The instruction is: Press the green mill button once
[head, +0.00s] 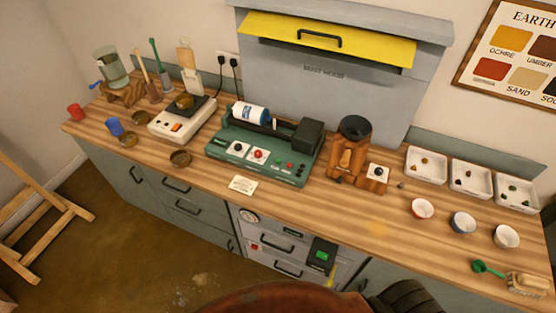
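The green mill (265,150) stands on the wooden counter near the middle, with a white and blue jar (250,113) lying on its rollers and a dark box at its right end. On its sloped front are a white plate with a dark button (237,148) and a white plate with a red button (259,154). Small red and green controls (297,166) sit at the right of the front; they are too small to read clearly. Neither of my grippers shows, and nothing touches the mill.
A wooden grinder (347,155) with a dark button plate (377,172) stands right of the mill. A white scale (182,120) is at left. A black box with a green face (321,252) is on the cabinet front. Trays (470,191) and bowls (422,209) are at right.

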